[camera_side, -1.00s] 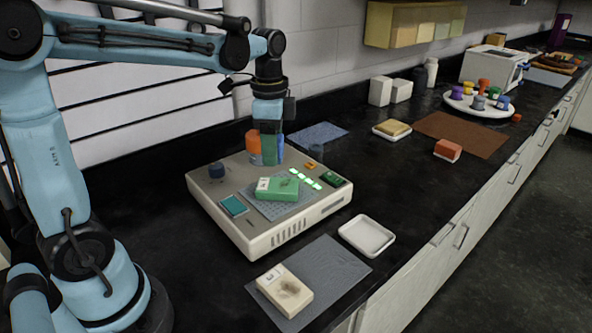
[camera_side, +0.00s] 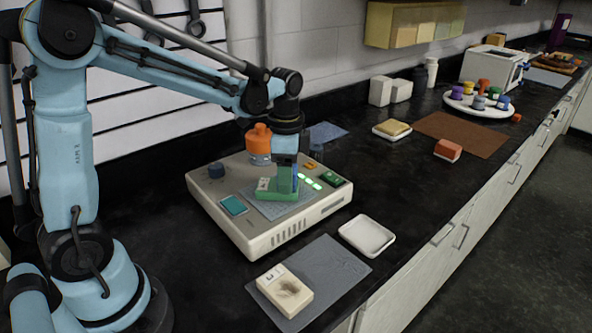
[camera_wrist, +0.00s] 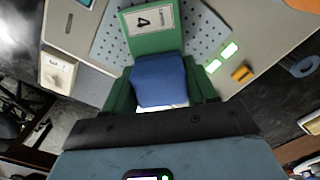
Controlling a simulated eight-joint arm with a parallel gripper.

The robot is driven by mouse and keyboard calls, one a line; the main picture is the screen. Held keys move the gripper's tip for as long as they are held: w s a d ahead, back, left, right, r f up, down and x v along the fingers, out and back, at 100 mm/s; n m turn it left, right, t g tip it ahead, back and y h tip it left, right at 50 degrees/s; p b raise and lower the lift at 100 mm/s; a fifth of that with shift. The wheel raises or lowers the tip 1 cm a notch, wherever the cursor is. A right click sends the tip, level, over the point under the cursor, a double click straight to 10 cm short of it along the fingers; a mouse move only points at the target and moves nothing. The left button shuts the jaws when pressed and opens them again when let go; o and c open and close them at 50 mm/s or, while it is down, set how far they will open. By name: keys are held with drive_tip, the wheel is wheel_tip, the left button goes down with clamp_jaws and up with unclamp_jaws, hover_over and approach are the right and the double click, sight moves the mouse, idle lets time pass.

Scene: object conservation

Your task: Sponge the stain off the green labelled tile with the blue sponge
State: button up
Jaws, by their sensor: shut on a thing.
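The green labelled tile (camera_side: 276,194) lies on the perforated plate of the beige device. Its white label, marked 4, faces up at one end, also visible in the wrist view (camera_wrist: 143,22). My gripper (camera_wrist: 162,95) is shut on the blue sponge (camera_wrist: 160,80), a finger on either side. In the side view, my gripper (camera_side: 285,176) is low over the tile's unlabelled end, with the sponge at or just above its surface. I cannot tell whether they touch. The sponge and gripper hide that end of the tile, so no stain shows there.
An orange-capped bottle (camera_side: 258,138) stands close behind my gripper. A stained cream tile (camera_side: 284,289) lies on a grey mat (camera_side: 336,262) beside an empty white tray (camera_side: 367,236).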

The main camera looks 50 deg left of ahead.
drive_tip(key=shift+w+d, duration=1)
drive_tip(key=shift+s+a, duration=1.95)
drive_tip(key=shift+a, duration=0.05)
wheel_tip(320, 180, up, 8)
drive_tip(key=shift+r, duration=0.1)
